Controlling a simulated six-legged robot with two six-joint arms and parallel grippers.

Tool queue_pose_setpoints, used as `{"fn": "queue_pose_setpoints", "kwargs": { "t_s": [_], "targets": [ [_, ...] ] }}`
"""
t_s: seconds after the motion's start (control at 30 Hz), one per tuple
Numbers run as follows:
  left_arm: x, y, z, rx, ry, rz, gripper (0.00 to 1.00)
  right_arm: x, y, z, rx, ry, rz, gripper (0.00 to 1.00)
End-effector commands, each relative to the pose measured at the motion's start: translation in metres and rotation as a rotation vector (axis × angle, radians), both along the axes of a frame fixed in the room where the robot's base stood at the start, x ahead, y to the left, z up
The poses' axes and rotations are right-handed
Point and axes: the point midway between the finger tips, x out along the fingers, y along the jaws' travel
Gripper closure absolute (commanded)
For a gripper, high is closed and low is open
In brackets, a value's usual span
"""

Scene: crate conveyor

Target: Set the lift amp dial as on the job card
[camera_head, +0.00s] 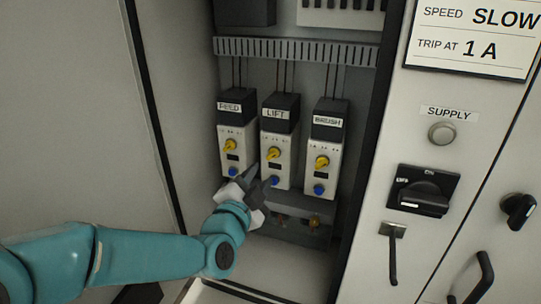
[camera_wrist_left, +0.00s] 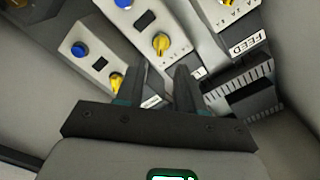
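The LIFT module (camera_head: 270,145) is the middle of three in the cabinet, with a yellow dial (camera_head: 273,153) and a blue button (camera_head: 274,180) below it. The scale marks are too small to read. The job card (camera_head: 476,36) at the top right reads "SPEED SLOW" and "TRIP AT 1 A"; its upper part is cut off. My left gripper (camera_head: 260,180) is in front of the LIFT module's lower part, below the dial. In the left wrist view its fingers (camera_wrist_left: 160,70) are apart and empty, with the LIFT dial (camera_wrist_left: 161,43) beyond the gap. My right gripper is not in view.
The FEED module (camera_head: 232,135) stands to the left and the BRUSH module (camera_head: 323,150) to the right, close together. A slotted duct (camera_head: 295,50) runs above. The right panel holds a supply lamp (camera_head: 442,132), a black rotary switch (camera_head: 423,190) and handles.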

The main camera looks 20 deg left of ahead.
Motion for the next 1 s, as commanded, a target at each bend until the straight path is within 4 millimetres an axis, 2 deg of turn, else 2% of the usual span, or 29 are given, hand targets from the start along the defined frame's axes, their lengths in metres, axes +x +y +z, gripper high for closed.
{"fn": "queue_pose_setpoints", "kwargs": {
  "t_s": [0.1,0.33,0.53,0.77,0.9,1.0],
  "targets": [
    [0.029,-0.001,0.002,0.0,0.003,0.002,0.63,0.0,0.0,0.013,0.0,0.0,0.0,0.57],
    [0.07,-0.002,0.002,-0.001,0.001,0.0,0.63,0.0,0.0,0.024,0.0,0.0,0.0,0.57],
    [0.083,-0.002,0.0,0.0,0.001,0.001,0.63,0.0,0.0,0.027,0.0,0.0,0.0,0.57],
    [0.084,-0.002,0.0,0.0,0.0,0.0,0.63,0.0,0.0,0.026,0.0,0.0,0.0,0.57],
    [0.084,-0.003,0.0,0.0,0.0,0.0,1.0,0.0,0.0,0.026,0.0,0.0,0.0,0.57],
    [0.083,-0.003,0.0,0.0,0.0,0.0,1.0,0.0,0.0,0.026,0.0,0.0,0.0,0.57]
  ]
}}
